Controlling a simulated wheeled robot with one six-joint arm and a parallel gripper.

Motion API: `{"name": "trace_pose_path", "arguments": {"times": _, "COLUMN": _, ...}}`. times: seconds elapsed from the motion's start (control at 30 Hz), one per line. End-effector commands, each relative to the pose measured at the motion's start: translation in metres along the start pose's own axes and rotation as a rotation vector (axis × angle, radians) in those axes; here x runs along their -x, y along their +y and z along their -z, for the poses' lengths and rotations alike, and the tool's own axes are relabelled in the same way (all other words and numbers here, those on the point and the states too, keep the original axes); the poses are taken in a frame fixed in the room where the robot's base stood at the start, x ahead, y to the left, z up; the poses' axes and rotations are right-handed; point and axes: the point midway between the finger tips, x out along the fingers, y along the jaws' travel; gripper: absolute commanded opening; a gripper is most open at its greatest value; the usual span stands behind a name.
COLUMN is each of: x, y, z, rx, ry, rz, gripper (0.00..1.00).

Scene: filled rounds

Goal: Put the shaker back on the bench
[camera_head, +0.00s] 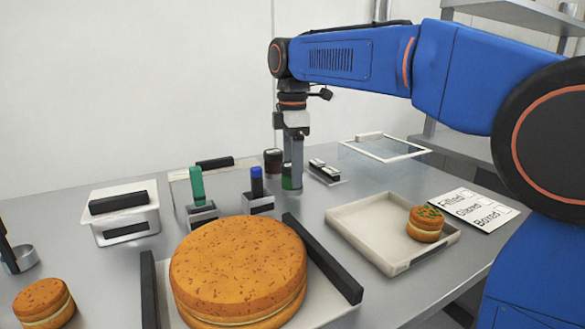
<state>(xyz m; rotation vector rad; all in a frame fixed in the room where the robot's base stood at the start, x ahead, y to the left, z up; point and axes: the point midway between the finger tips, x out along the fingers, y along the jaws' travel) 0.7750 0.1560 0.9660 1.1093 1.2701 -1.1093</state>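A small shaker (287,183) with a green body stands at bench level at the back middle, in front of a dark jar. My gripper (292,176) points straight down at it, with its fingers low around it. A grey finger hides much of the shaker, so I cannot tell whether the fingers press on it or stand apart. The shaker looks upright, and its base seems on or very near the grey bench (385,300).
The dark jar (273,162) stands close behind. Holders with a green-handled tool (197,186) and a blue-handled tool (257,183) are left. A large cake (238,270) is in front. A tray (350,222) with a green-flecked round (426,223) and a checklist card (472,209) are right.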

Motion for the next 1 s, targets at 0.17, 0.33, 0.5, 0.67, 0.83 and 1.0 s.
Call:
{"name": "trace_pose_path", "arguments": {"times": 0.17, "x": 0.004, "y": 0.0, "z": 0.0, "rx": 0.0, "ry": 0.0, "rz": -0.001, "gripper": 0.61}}
{"name": "trace_pose_path", "arguments": {"times": 0.33, "x": 0.026, "y": 0.001, "z": 0.0, "rx": 0.0, "ry": 0.001, "rz": -0.003, "gripper": 0.61}}
{"name": "trace_pose_path", "arguments": {"times": 0.5, "x": 0.059, "y": 0.001, "z": 0.0, "rx": 0.0, "ry": 0.001, "rz": -0.003, "gripper": 0.61}}
{"name": "trace_pose_path", "arguments": {"times": 0.67, "x": 0.089, "y": 0.001, "z": 0.0, "rx": 0.0, "ry": 0.001, "rz": -0.003, "gripper": 0.61}}
{"name": "trace_pose_path", "arguments": {"times": 0.83, "x": 0.111, "y": 0.001, "z": 0.0, "rx": 0.0, "ry": 0.0, "rz": -0.002, "gripper": 0.61}}
{"name": "trace_pose_path", "arguments": {"times": 1.0, "x": 0.121, "y": 0.0, "z": 0.0, "rx": 0.0, "ry": 0.0, "rz": 0.0, "gripper": 0.61}}
